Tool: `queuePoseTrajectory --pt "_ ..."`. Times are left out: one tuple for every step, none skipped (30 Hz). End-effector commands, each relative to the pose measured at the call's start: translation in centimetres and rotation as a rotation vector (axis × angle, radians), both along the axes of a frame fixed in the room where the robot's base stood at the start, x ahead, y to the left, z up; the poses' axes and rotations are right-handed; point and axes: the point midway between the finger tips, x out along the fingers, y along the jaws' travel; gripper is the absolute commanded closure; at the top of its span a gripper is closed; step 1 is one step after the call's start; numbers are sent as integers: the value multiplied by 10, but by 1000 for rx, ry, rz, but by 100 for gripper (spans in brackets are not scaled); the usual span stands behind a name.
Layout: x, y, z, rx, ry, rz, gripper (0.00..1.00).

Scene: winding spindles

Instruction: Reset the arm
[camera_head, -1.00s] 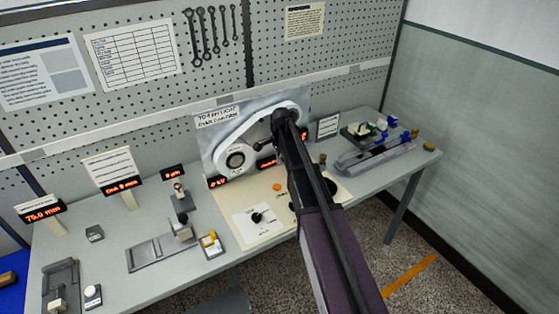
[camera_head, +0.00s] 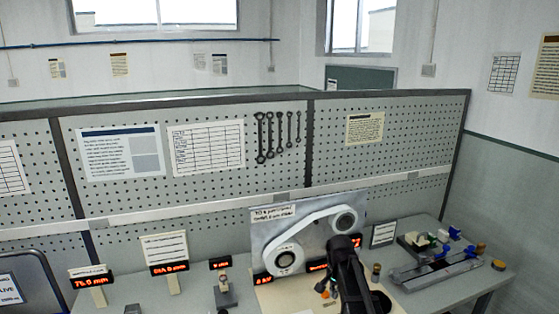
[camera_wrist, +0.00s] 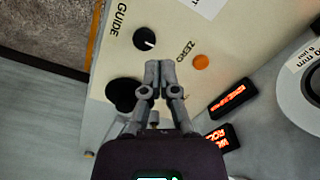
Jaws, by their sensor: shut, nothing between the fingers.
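My gripper (camera_wrist: 160,68) is shut and empty in the wrist view, its two fingertips together. In the head view my dark arm stands at the lower middle in front of the belt-and-pulley unit (camera_head: 310,235); the fingers cannot be made out there.
An orange ZERO button (camera_wrist: 201,62) and red lit displays (camera_wrist: 233,100) are near the fingers in the wrist view. A slide fixture (camera_head: 435,265) with small blue and green parts is on the bench at right. A perforated board (camera_head: 385,150) stands behind the bench.

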Motion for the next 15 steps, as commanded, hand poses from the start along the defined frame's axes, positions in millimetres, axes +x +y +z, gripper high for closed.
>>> queuePoseTrajectory --pt "-27 1 -1 -3 1 70 100" --pt "-37 2 -1 -5 1 114 100" --pt "-51 2 -1 -7 1 173 100" --pt "-61 3 -1 -9 1 217 100" --pt "-71 3 -1 -10 2 261 100" --pt "-84 4 -2 -13 3 319 100" --pt "-94 4 -2 -14 3 363 100" --pt "-103 5 -2 -16 4 404 100" --pt "-115 5 -2 -18 5 457 100" --pt "-122 5 -2 -19 5 494 100" --pt "-130 6 -3 -20 6 528 100" --pt "-138 6 -3 -20 6 569 100" --pt "-144 6 -3 -21 7 597 100" --pt "-148 6 -3 -22 8 622 100" --pt "-153 7 -3 -23 8 651 100"
